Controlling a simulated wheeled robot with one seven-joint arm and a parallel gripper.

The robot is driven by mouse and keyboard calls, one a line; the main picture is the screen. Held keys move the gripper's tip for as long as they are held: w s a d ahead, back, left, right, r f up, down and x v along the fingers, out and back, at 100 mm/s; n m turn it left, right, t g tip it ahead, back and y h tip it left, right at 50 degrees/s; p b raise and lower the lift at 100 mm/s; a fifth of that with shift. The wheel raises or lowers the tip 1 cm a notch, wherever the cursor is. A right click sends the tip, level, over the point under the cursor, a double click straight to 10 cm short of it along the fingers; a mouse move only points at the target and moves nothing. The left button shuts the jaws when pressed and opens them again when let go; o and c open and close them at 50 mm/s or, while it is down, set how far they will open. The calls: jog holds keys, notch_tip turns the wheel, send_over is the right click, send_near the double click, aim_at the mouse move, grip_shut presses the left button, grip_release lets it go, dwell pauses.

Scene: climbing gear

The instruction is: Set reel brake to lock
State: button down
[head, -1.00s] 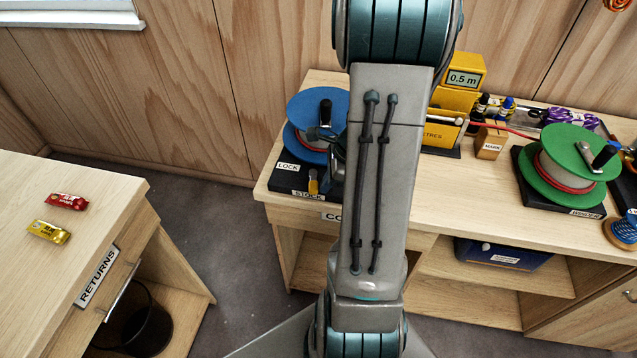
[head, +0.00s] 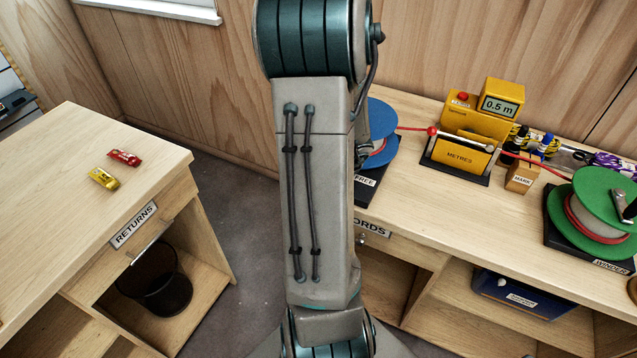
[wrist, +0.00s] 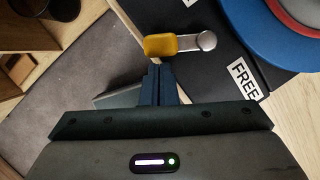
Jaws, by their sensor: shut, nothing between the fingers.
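The reel brake is a short lever with a yellow handle (wrist: 161,46) and a silver pivot (wrist: 205,40), on the edge of a black base. In the wrist view the handle points left from the pivot. The FREE label (wrist: 243,78) is on the base, right of and below the pivot; no LOCK label is readable now. The blue reel (wrist: 275,35) is at the upper right, and partly shows in the head view (head: 381,125). My gripper (wrist: 160,72) is shut and empty, its fingertips just below the handle; I cannot tell whether they touch it. My arm hides the lever in the head view.
A yellow metre counter (head: 470,140) stands right of the blue reel, with a red rope running to it. A green winder reel (head: 600,205) is farther right. The returns counter (head: 60,190) is at the left, with a black bin (head: 160,280) below.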

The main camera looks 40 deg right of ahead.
jog(key=shift+d, duration=0.2)
jog(key=shift+w+d, duration=0.15)
jog(key=shift+d, duration=0.4)
jog(key=shift+r, duration=0.15)
jog(key=p+v, duration=0.8)
jog(key=v, duration=0.1)
jog(key=shift+a+r, duration=0.15)
jog(key=shift+r, duration=0.15)
dwell(0.3)
